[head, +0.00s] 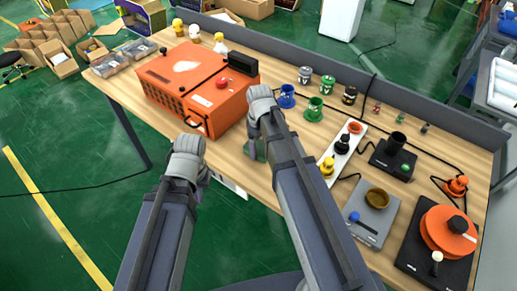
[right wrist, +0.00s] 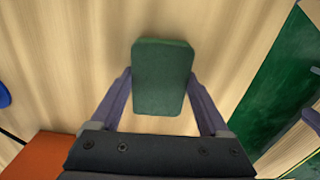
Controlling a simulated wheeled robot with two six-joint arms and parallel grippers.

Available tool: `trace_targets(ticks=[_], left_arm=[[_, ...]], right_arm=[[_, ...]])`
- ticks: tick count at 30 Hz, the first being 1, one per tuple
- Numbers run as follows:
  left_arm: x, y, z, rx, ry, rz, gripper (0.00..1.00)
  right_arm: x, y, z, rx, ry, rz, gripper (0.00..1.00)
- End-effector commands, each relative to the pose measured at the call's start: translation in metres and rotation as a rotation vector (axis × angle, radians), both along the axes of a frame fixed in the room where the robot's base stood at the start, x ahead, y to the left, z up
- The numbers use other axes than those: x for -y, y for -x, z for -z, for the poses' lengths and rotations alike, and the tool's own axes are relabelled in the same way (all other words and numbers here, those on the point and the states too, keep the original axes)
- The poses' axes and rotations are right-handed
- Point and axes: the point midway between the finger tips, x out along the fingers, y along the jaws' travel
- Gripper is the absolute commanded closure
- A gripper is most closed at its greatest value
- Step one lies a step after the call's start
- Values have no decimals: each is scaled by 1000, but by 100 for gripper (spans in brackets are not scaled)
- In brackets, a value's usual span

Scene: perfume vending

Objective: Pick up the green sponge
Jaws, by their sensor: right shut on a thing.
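The green sponge (right wrist: 162,78) is a dark green block with rounded corners. In the right wrist view it is between the two fingers of my right gripper (right wrist: 160,92), which is shut on it, over the wooden table top. In the head view my right gripper (head: 256,142) is at the table's front part, and a little of the sponge (head: 261,153) shows beside my arm. My left gripper (head: 203,175) is left of it by the table's front edge. Its fingers are mostly hidden behind my own wrist, so its opening cannot be told.
An orange machine (head: 185,80) stands left of my right gripper on the wooden table (head: 125,85). Blue and green cups (head: 314,109), a white strip with knobs (head: 341,151), and a grey scale (head: 375,210) stand to the right. Green floor lies beyond the front edge.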

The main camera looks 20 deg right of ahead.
Motion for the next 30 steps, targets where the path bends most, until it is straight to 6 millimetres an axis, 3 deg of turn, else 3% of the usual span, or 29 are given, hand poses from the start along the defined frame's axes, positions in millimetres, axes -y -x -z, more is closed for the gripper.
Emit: trace_targets(ticks=[11,24,30], left_arm=[[0,0,-14,0,0,0,100],[0,0,-78,0,0,0,100],[0,0,-99,0,0,1,100]], right_arm=[[0,0,-14,0,0,0,72],[0,0,-78,0,0,0,72],[0,0,-99,0,0,0,72]])
